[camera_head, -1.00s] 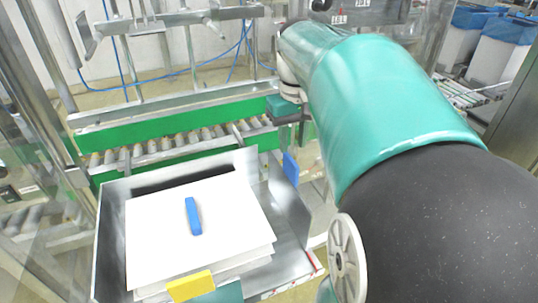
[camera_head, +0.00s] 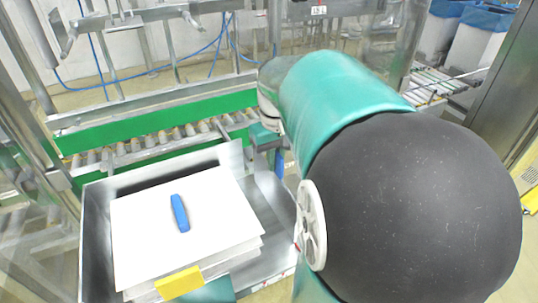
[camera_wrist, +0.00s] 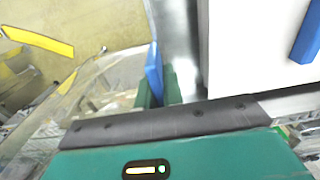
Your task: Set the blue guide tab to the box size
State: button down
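The blue guide tab (camera_head: 280,165) stands upright at the right side of the metal tray (camera_head: 92,235). My gripper (camera_head: 272,150) is just above it in the head view, partly hiding its top. In the wrist view the tab (camera_wrist: 154,68) shows nearly edge-on between my two green fingertips (camera_wrist: 159,90). The fingers stand apart, one on each side of it. A narrow gap shows on the right finger's side. I cannot tell whether the left finger touches it.
A stack of white sheets (camera_head: 222,215) lies in the tray with a loose blue piece (camera_head: 180,213) on top. A yellow tab (camera_head: 180,283) stands at the tray's front edge. A roller conveyor with a green side rail (camera_head: 110,133) runs behind the tray.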

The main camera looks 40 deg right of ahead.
jog(key=w+a, duration=0.1)
jog(key=a, duration=0.2)
jog(key=w+a, duration=0.1)
jog(key=a, duration=0.3)
jog(key=w+a, duration=0.1)
jog(key=a, duration=0.2)
jog(key=shift+a, duration=0.35)
jog(key=c, duration=1.5)
grip_release()
notch_tip(320, 180, up, 14)
jog(key=shift+f, duration=0.1)
